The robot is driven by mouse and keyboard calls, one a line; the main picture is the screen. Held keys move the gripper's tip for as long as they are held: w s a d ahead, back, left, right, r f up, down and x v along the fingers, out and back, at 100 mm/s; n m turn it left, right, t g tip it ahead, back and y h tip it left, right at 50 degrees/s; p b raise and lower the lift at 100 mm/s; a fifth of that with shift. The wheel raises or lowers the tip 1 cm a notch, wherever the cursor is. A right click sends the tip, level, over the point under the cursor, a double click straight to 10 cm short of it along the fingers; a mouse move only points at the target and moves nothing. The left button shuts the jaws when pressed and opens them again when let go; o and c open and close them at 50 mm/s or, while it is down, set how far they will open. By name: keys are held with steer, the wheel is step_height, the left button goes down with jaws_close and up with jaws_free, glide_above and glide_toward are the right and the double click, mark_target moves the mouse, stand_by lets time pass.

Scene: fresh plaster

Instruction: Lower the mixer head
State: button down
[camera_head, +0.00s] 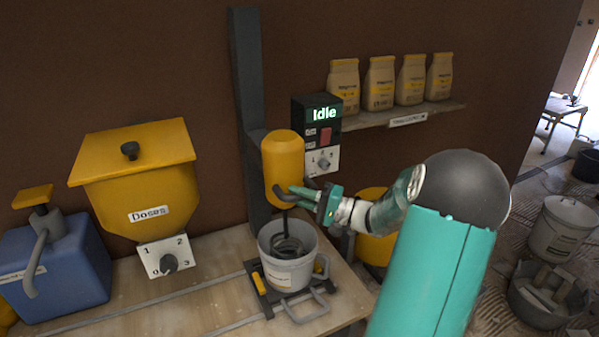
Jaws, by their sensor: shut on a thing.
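The yellow mixer head (283,160) sits on a dark upright column (247,110) above a grey bucket (290,270). Its shaft runs down, and the spiral whisk (288,245) shows inside the bucket's mouth. My gripper (303,196) comes in from the right at the head's lower right side. It is shut on what appears to be the head's handle; the fingers hide most of the gripped part. The control box (318,125) behind reads "Idle" and has a red button and a dial.
The wooden bench (200,300) carries a yellow "Doses" hopper (140,185) with a dial and a blue container (75,265) at left. Several paper bags (380,82) stand on a wall shelf (430,112). Buckets (560,228) stand on the floor at right.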

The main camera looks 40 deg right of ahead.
step_height(320, 180, down, 7)
steer(key=shift+s, duration=0.1)
stand_by(0.3)
steer(key=c, duration=1.3)
jaws_free()
steer(key=shift+f, duration=0.1)
steer(key=v, duration=1.3)
steer(key=shift+s+d, duration=0.2)
steer(key=shift+s, duration=0.15)
